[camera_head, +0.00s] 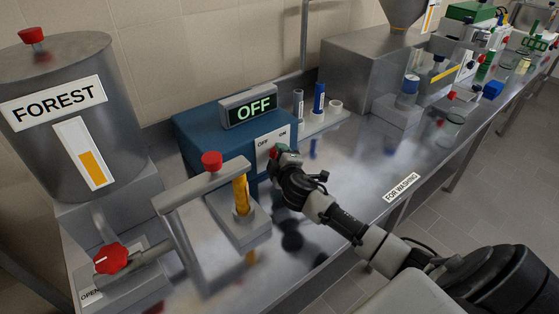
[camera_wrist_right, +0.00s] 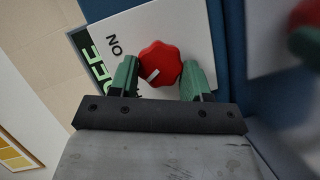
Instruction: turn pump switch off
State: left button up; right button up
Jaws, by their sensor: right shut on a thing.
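The pump switch is a red knob (camera_wrist_right: 160,64) with a white pointer mark, on a white plate (camera_wrist_right: 185,28) on the blue pump box (camera_head: 200,140). In the wrist view the green fingers of my right gripper (camera_wrist_right: 158,78) stand on either side of the knob, shut on it. The pointer mark slants to the lower left there. In the head view my right gripper (camera_head: 282,155) covers most of the knob, below the plate's OFF and ON labels. The display (camera_head: 250,106) on top of the box reads OFF in green. My left gripper is not in view.
A steel tank labelled FOREST (camera_head: 60,125) stands at the left, with a red valve knob (camera_head: 110,258) below it. A pipe stand with a red cap (camera_head: 212,161) and an orange tube (camera_head: 241,195) is left of my gripper. Cylinders (camera_head: 319,100) stand behind.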

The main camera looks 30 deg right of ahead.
jog(key=shift+f+n+b, duration=0.1)
jog(key=shift+n+b, duration=0.2)
jog(key=shift+n, duration=0.2)
jog(key=o, duration=0.9)
jog(key=b+v, duration=0.1)
jog(key=v, duration=1)
jog(key=shift+f, duration=0.2)
jog(key=shift+w, duration=0.1)
